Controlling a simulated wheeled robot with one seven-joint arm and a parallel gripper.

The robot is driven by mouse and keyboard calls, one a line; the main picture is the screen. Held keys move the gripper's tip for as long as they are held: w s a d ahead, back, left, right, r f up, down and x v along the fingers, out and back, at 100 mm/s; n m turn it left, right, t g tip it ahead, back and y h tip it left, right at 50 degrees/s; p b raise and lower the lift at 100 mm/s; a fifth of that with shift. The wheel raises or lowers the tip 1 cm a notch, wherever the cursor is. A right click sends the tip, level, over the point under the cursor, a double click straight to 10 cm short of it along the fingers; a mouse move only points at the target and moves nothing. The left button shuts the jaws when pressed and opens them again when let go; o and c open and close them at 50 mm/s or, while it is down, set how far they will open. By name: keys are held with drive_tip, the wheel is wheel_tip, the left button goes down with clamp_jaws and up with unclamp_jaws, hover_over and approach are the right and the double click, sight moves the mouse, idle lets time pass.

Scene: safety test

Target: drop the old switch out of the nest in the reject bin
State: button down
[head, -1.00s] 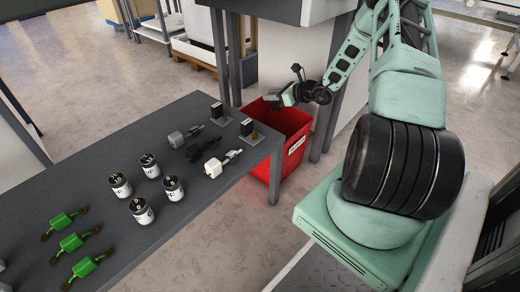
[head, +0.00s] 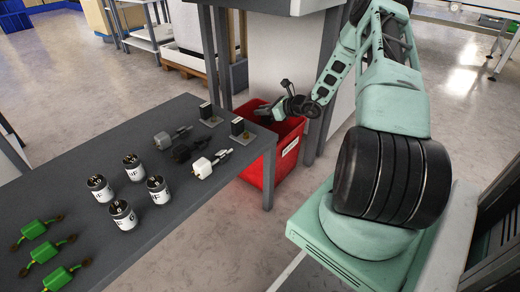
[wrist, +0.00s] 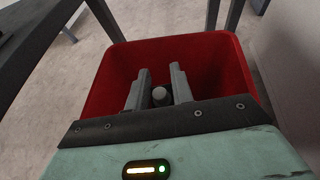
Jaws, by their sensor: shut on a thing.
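My gripper (wrist: 160,80) is over the open red reject bin (wrist: 220,70) in the wrist view, its fingers pointing into it. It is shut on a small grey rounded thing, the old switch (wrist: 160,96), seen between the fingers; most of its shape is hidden. In the head view my gripper (head: 268,111) is at the bin's rim, and the held switch is too small to tell apart. The reject bin (head: 257,172) stands on the floor beside the table end, with a white label on its side. Two small dark-and-metal fixtures (head: 240,128) stand near that end; I cannot tell which is the nest.
The grey table (head: 150,225) holds grey, black and white plug-like parts (head: 201,167), several labelled cans (head: 122,215) and green parts (head: 44,252). A table leg and a grey post stand close to the bin. Open floor lies in front of the bin.

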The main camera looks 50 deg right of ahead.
drive_tip(key=c, duration=1.1)
unclamp_jaws()
drive_tip(key=p+v, duration=0.8)
drive_tip(key=v, duration=0.9)
drive_tip(key=shift+s+d, duration=0.1)
drive_tip(key=shift+s, duration=0.1)
